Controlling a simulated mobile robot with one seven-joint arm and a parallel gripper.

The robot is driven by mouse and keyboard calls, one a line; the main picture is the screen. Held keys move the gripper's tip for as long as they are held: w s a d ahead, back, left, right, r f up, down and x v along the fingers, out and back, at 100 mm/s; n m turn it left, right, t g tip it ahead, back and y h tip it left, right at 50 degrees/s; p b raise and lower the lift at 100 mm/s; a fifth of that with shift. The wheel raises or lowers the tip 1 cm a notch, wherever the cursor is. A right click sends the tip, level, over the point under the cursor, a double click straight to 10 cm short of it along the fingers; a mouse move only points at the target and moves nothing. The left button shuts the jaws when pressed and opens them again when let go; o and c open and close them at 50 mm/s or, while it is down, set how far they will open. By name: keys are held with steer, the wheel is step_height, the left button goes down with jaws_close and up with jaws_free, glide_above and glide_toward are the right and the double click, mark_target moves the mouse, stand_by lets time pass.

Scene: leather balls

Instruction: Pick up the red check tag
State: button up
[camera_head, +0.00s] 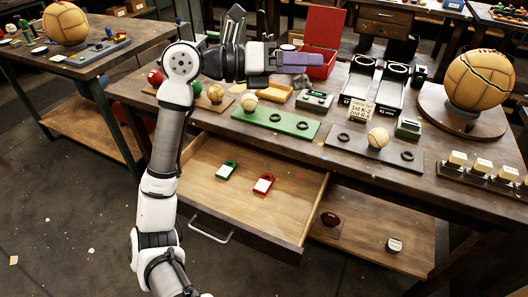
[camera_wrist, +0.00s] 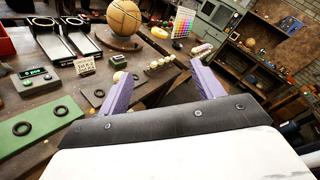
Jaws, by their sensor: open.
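The red check tag (camera_head: 264,184) lies flat in the open drawer (camera_head: 280,219) under the workbench, with a white label on its face. A green tag (camera_head: 230,169) of similar shape lies to its left and farther back in the drawer. My gripper (camera_head: 318,59), with purple fingers, is held level above the workbench, well above the drawer and apart from the tag. In the wrist view my gripper (camera_wrist: 158,78) is open, with nothing between its fingers. The red check tag does not show in the wrist view.
The workbench top (camera_head: 330,163) holds a green board (camera_head: 276,119) with a ball and rings, a red open box (camera_head: 322,38) and a large ball (camera_head: 478,80) on a round stand. A side table (camera_head: 85,62) stands at left. Most of the drawer floor is clear.

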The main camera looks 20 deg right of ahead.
steer(key=w+d+f+n+y, duration=0.1)
steer(key=w+d+f+y, duration=0.1)
steer(key=f, duration=0.3)
steer(key=w+d+f+y, duration=0.1)
steer(key=f+y, duration=0.2)
steer(key=f, duration=0.2)
steer(key=n+t+y, duration=0.2)
steer(key=n+y, duration=0.1)
steer(key=y, duration=0.9)
glide_above(264, 183)
step_height(264, 183, down, 18)
steer(key=f, duration=0.8)
steer(key=shift+w+a+f+p, duration=0.1)
steer(key=shift+w+a+p, duration=0.1)
steer(key=shift+p, duration=0.15)
steer(key=shift+s+d+f+p, duration=0.1)
steer(key=shift+f+p, duration=0.35)
steer(key=shift+f, duration=1.05)
steer(key=shift+s+d+f+p, duration=0.1)
steer(key=shift+f+p, duration=0.35)
steer(key=shift+f, duration=1)
steer(key=c, duration=1.1)
steer(key=shift+o, duration=0.2)
